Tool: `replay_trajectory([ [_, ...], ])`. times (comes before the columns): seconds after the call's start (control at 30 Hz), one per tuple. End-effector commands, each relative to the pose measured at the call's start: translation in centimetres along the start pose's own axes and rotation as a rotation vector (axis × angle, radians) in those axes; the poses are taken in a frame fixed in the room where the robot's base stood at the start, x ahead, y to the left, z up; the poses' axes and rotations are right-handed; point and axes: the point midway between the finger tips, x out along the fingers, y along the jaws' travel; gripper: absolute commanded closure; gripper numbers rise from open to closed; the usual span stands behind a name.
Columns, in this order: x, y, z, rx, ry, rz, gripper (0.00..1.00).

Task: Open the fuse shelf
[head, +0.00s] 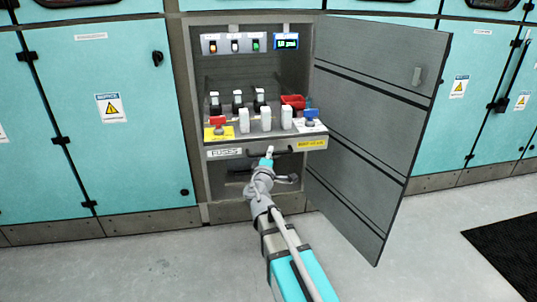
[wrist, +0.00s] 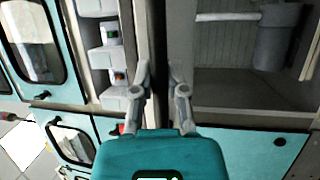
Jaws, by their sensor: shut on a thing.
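The fuse shelf (head: 238,153) is in the open cabinet in the head view, with a "FUSES" label on its front. Its front edge seems to stand somewhat forward of the cabinet opening; how far is hard to tell. A dark handle (head: 284,152) runs along the middle of the shelf front. My gripper (head: 268,161) is at this handle and shut on it. In the wrist view my gripper's fingers (wrist: 161,88) close from both sides on a dark upright strip; the grip itself is partly hidden.
A row of switches and a small display (head: 286,41) are above. The grey cabinet door (head: 375,110) stands open at the right. The floor (head: 130,265) in front is clear.

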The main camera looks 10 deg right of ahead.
Motion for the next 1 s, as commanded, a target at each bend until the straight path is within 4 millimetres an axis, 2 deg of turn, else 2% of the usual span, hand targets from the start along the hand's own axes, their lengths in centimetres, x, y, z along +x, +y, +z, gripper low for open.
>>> replay_trajectory([
  [0.37,-0.09,0.02,0.10,0.001,-0.005,0.001,1.00],
  [0.4,-0.10,0.02,0.09,0.001,-0.005,0.001,0.80],
  [0.6,-0.12,0.01,-0.05,0.001,-0.002,0.001,0.46],
  [1.0,-0.12,0.01,-0.19,0.001,0.001,0.000,0.46],
])
